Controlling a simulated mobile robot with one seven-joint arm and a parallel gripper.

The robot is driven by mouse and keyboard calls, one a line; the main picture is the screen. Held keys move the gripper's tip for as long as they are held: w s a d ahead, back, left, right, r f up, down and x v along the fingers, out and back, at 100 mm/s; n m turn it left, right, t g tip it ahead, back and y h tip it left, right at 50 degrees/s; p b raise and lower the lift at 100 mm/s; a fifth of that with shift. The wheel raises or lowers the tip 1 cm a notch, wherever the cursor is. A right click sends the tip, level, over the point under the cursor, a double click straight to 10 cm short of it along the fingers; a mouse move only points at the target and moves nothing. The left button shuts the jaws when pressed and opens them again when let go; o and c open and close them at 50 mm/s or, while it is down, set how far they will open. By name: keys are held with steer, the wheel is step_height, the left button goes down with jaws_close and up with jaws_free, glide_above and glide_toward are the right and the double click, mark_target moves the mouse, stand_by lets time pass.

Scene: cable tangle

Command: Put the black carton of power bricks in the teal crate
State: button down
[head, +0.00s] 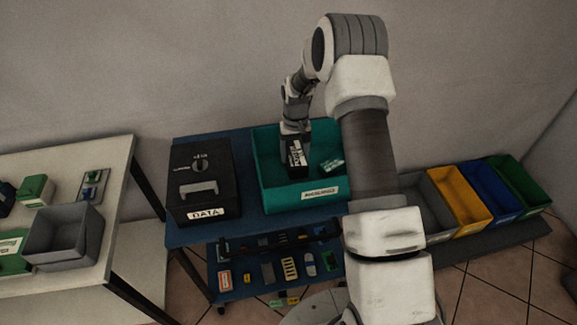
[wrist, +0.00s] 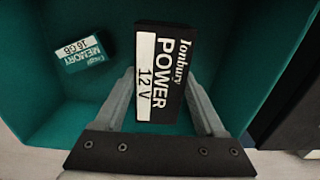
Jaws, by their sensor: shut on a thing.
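The black carton (wrist: 165,75) carries a white label strip and the words "POWER 12 V". It also shows in the head view (head: 296,157), inside the outline of the teal crate. My gripper (wrist: 165,98) is shut on the carton, with one finger on each side of it. The gripper (head: 296,140) points down into the teal crate (head: 271,203) in the head view. The crate's teal floor and walls (wrist: 40,110) surround the carton in the wrist view. I cannot tell whether the carton touches the crate floor.
A small teal memory carton (wrist: 83,52) lies in the crate, left of the carton in the wrist view. A black DATA box (head: 200,190) stands left of the crate on the blue cart. Grey, yellow (head: 459,196), blue and green bins stand at the right.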

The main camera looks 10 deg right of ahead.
steer(key=shift+a+f, duration=0.4)
steer(key=shift+a, duration=0.25)
steer(key=shift+a+f, duration=0.35)
steer(key=shift+a, duration=0.25)
steer(key=shift+f+p, duration=0.3)
steer(key=shift+f, duration=1.65)
steer(key=shift+f, duration=0.1)
jaws_free()
steer(key=shift+s, duration=0.1)
